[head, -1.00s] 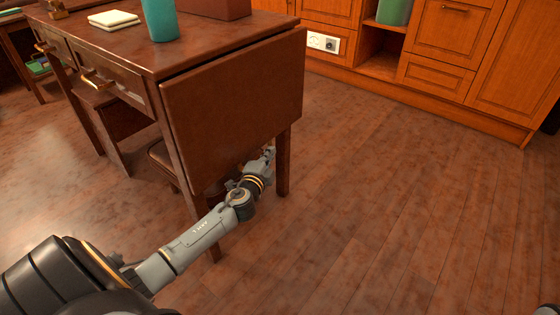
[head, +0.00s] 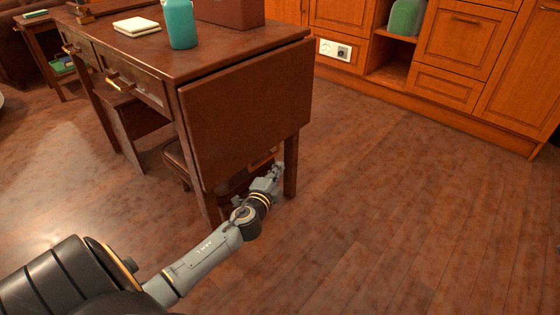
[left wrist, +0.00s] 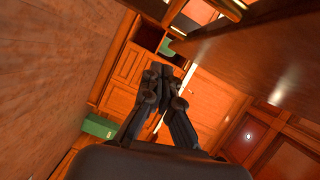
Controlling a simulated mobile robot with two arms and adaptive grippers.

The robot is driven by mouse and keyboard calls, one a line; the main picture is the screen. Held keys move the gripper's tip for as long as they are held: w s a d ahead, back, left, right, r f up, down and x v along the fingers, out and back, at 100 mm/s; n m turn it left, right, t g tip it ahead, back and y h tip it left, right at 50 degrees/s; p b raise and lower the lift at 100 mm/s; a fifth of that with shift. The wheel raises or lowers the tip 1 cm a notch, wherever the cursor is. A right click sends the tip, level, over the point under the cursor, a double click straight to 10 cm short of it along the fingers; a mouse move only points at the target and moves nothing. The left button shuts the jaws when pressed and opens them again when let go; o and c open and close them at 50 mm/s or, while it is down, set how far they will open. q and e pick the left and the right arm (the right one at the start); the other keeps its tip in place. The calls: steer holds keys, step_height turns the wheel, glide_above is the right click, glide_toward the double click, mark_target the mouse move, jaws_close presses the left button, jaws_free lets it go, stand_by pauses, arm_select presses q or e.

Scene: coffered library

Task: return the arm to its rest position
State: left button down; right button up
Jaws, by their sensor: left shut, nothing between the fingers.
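My left arm reaches in from the lower left in the head view. My left gripper (head: 277,170) is beside the desk's front right leg, below the hanging drop leaf (head: 245,110) of the brown desk (head: 135,45). In the left wrist view the left gripper (left wrist: 160,75) points toward the wooden cabinets, its fingers together with nothing between them. A dark brown panel fills the upper right of that view, close by. My right gripper is not in view.
A teal cup (head: 180,24), a pale notepad (head: 137,26) and a brown box (head: 229,12) stand on the desk. Wooden cabinets (head: 462,45) line the back, with a green container (head: 406,17) on a shelf. The floor (head: 400,210) to the right is clear.

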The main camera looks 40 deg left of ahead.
arm_select(q)
steer(key=p+v, duration=0.1)
steer(key=v, duration=0.5)
steer(key=shift+r, duration=0.2)
steer(key=shift+d, duration=0.2)
